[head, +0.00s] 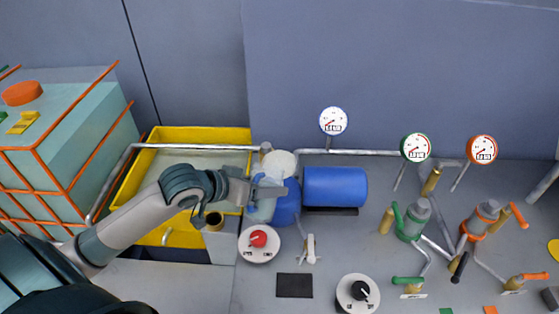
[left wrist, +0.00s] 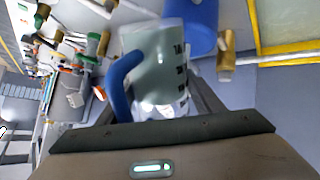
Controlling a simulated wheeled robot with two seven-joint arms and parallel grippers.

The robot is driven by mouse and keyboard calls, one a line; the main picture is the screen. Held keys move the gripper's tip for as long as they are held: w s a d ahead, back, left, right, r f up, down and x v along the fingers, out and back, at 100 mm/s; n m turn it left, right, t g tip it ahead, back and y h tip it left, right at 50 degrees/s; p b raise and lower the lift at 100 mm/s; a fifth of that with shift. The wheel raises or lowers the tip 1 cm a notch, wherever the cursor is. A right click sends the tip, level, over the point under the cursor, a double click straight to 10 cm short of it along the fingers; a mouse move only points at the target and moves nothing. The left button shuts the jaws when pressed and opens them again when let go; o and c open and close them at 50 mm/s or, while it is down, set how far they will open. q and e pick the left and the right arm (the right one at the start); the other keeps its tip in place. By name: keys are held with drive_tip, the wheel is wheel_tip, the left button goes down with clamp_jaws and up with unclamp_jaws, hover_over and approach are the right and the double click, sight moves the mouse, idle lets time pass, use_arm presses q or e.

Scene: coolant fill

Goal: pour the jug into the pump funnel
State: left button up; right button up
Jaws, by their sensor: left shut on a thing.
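The jug is a translucent grey-green vessel with a blue handle and dark level marks, seen clearly in the left wrist view (left wrist: 157,62). In the head view the jug (head: 262,210) shows pale blue, partly hidden by my left gripper (head: 268,192). My left gripper is shut on the jug and holds it beside the blue pump (head: 335,187), over its rounded left end. A pale round shape (head: 280,162) shows just behind the gripper; I cannot tell whether it is the funnel or part of the jug. The jug's tilt is unclear. My right gripper is not in view.
A yellow tray (head: 190,134) stands behind my left arm, with a pipe (head: 190,147) crossing it. A caged tank (head: 60,140) is at left.

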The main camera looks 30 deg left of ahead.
use_arm(q)
drive_tip(key=shift+w+r+g+p, duration=0.25)
drive_tip(key=shift+r+g+p, duration=0.4)
drive_tip(key=shift+p, duration=0.5)
idle(0.5)
drive_tip(key=shift+r+g+p, duration=0.15)
drive_tip(key=shift+g+p, duration=0.1)
drive_tip(key=shift+p, duration=0.15)
drive_tip(key=shift+n+p, duration=0.3)
drive_tip(key=shift+w+r+g+p, duration=0.1)
drive_tip(key=shift+r+g+p, duration=0.4)
drive_tip(key=shift+g+p, duration=0.5)
idle(0.8)
